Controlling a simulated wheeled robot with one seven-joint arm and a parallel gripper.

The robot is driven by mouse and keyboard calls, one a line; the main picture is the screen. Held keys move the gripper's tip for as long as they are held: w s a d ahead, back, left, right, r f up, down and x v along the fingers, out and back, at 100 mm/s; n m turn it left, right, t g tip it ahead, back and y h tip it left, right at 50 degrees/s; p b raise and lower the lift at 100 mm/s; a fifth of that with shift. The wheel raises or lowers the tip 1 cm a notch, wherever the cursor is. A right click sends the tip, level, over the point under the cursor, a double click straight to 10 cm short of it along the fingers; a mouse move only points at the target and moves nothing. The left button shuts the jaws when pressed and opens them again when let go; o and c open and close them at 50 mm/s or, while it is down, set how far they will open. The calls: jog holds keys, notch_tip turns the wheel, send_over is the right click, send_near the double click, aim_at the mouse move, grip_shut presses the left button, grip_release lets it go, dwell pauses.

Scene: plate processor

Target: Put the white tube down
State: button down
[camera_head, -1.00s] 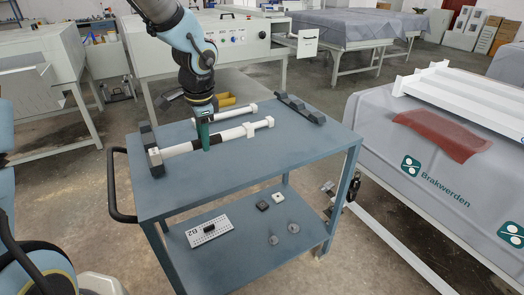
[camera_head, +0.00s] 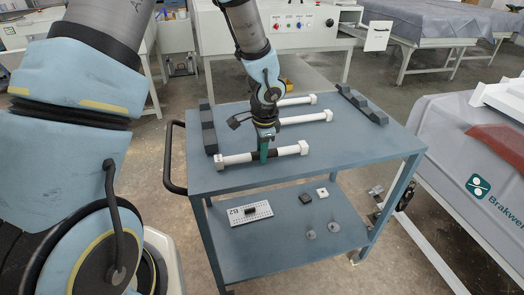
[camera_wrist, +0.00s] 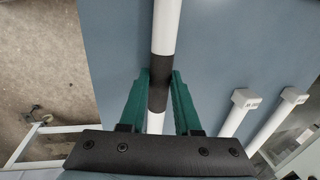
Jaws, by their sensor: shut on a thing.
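My gripper (camera_head: 264,152) has its green fingers shut on a white tube (camera_head: 287,151) with a dark middle band. In the wrist view, the fingers (camera_wrist: 160,98) close around the dark band, and the tube (camera_wrist: 166,28) runs up the picture. The tube lies level over the front part of the blue cart top (camera_head: 340,153). I cannot tell whether it touches the top. Two other white tubes (camera_head: 307,117) (camera_head: 296,101) lie farther back, their left parts hidden by my arm. Their capped ends also show at right in the wrist view (camera_wrist: 238,108) (camera_wrist: 285,110).
Dark notched holders stand on the cart top at left (camera_head: 208,128) and right (camera_head: 360,103). The front right of the top is bare. The lower shelf (camera_head: 280,238) carries a perforated plate (camera_head: 250,212) and small parts. A covered table (camera_head: 455,140) stands at right.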

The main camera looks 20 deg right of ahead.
jog(key=shift+f, duration=0.1)
jog(key=c, duration=0.6)
grip_release()
jog(key=shift+s, duration=0.1)
notch_tip(320, 180, up, 12)
jog(key=s, duration=0.2)
jog(key=a+n, duration=0.6)
jog(key=a, duration=0.4)
jog(key=s+a+r+n, duration=0.1)
jog(key=a+n, duration=0.5)
jog(key=a, duration=0.4)
jog(key=s+a+r+n, duration=0.1)
jog(key=a+n, duration=0.5)
jog(key=a, duration=0.4)
jog(key=shift+a+r+g, duration=0.1)
jog(key=shift+g, duration=0.2)
